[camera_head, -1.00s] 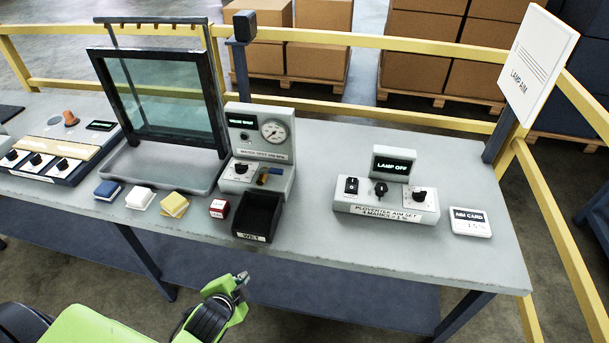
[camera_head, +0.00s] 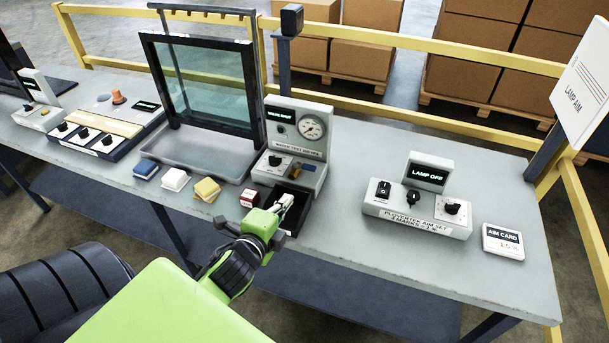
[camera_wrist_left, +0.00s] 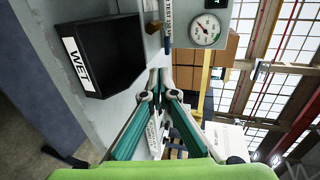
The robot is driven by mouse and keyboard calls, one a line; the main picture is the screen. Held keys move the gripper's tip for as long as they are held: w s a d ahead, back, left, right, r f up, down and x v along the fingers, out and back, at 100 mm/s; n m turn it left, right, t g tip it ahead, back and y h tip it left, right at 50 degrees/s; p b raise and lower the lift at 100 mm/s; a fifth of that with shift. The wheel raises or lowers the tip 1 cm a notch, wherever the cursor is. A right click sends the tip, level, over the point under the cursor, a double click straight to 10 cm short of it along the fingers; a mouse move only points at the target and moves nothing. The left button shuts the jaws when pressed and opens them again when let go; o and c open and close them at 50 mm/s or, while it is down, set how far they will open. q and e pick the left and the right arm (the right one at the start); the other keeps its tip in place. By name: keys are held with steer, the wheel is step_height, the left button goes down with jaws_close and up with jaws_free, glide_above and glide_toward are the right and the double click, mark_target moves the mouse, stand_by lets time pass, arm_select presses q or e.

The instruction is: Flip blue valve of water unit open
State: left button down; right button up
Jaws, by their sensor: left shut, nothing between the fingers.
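The water unit (camera_head: 298,150) is a grey box with a round gauge, a small green-lit display and a black knob, on the bench right of the glass pane. Its blue valve (camera_head: 295,172) is a small lever on the front, beside a brass-coloured part. In the left wrist view the unit's gauge face (camera_wrist_left: 205,30) is turned sideways at the top, and a narrow blue piece, probably the valve lever, shows beside it. My left gripper (camera_head: 285,203) is shut and empty, over the black bin just in front of the unit, apart from the valve. My right gripper is out of view.
The black bin marked WET (camera_wrist_left: 72,65) stands under and beside my left gripper. A red block (camera_head: 250,197), yellow (camera_head: 207,189), white (camera_head: 175,179) and blue (camera_head: 146,168) pads lie to its left. The lamp box (camera_head: 417,212) stands right, with clear bench between.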

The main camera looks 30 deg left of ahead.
mark_target(304, 166)
arm_select(q)
steer(key=x, duration=0.4)
steer(key=p+x, duration=0.1)
steer(key=x, duration=0.4)
steer(key=r+p+x, duration=0.1)
steer(key=x, duration=0.3)
steer(key=shift+w+f, duration=0.15)
steer(key=shift+w, duration=0.3)
steer(key=shift+w+a+n, duration=0.1)
steer(key=shift+w+n, duration=0.05)
steer(key=shift+n, duration=0.15)
